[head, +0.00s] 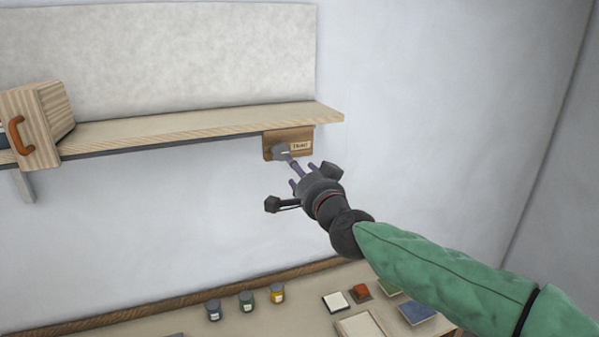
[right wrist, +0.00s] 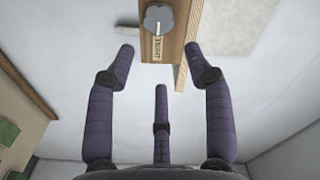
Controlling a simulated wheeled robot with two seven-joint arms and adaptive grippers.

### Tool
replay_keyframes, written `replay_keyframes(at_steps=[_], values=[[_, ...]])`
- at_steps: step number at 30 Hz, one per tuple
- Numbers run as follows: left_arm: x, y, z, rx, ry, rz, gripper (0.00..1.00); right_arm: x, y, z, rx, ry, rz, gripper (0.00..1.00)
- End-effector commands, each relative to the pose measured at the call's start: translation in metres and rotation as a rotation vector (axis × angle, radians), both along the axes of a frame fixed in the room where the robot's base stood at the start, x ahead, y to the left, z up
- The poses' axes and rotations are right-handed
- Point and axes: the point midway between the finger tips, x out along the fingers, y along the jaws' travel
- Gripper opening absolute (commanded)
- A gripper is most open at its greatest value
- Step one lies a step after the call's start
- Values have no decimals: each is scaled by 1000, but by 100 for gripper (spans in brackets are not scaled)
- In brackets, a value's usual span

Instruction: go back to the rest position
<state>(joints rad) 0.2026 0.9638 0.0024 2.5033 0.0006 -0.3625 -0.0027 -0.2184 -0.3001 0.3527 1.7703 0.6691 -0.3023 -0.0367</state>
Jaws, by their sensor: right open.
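My right gripper (head: 301,172) is raised in front of a small wooden board with a label (head: 300,147) under the right end of the wall shelf. A grey knob (head: 281,152) sits on the board, just beyond my fingertips. In the right wrist view my right gripper (right wrist: 162,75) has its purple fingers spread wide, with nothing between them. The grey knob (right wrist: 159,18) and the labelled board (right wrist: 155,45) show ahead, and I see no contact there. My left gripper is not in view.
The wooden shelf (head: 190,126) runs along the wall, with a wooden box with an orange handle (head: 35,125) at left. The wall right of the shelf is bare.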

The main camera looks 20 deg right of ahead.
Motion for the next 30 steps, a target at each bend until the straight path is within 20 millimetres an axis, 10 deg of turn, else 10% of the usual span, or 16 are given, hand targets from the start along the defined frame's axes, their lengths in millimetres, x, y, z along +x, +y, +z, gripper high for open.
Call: replay_keyframes(at_steps=[11,21,30], values=[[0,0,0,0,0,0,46,13,5,-35,-33,59,7,53],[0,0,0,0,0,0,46,42,20,-243,-206,389,72,53],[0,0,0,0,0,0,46,-1,30,-434,-317,705,196,53]])
